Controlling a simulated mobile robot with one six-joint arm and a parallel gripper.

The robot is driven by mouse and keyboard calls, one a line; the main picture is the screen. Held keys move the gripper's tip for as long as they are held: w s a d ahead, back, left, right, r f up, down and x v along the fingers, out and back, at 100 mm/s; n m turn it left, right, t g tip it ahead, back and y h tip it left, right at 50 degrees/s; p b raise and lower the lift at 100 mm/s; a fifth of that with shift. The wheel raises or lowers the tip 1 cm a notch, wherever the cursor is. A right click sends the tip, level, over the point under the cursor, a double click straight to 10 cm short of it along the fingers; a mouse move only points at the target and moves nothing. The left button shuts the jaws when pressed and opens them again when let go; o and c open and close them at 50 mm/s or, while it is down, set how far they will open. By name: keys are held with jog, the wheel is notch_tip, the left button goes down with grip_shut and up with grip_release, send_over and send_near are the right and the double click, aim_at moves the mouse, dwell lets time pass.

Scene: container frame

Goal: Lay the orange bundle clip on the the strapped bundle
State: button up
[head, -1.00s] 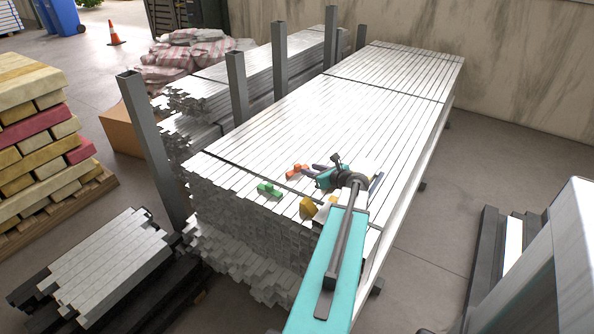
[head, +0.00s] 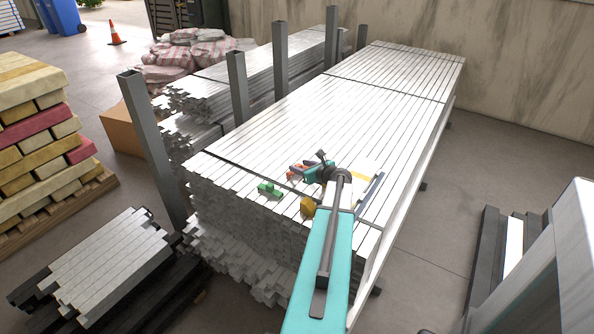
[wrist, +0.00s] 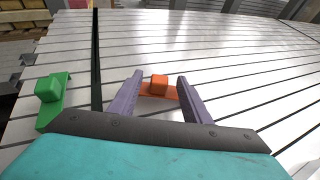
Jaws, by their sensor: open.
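The orange bundle clip (wrist: 159,86) lies on the pale metal bars, between and slightly beyond the purple fingers of my gripper (wrist: 157,78) in the wrist view. The fingers are open, one on each side, with a gap to the clip's raised block. In the head view the clip (head: 293,174) is partly hidden by my gripper (head: 302,167). The large bundle of bars (head: 330,110) under it has dark straps across its top. A smaller bundle of grey bars (head: 98,262) lies at lower left on dark bars.
A green clip (head: 269,188) lies left of my gripper, near a dark strap (wrist: 96,60). A yellow piece (head: 307,206) and a dark blue strip (head: 371,188) are also on the large bundle. Grey upright posts (head: 237,88) line its left side.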

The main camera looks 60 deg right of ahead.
aim_at(297, 164)
jog(key=shift+w+d+f, duration=0.1)
jog(key=shift+w+f, duration=0.05)
jog(key=shift+w, duration=0.2)
jog(key=shift+x, duration=2.6)
jog(key=shift+c, duration=0.2)
grip_shut()
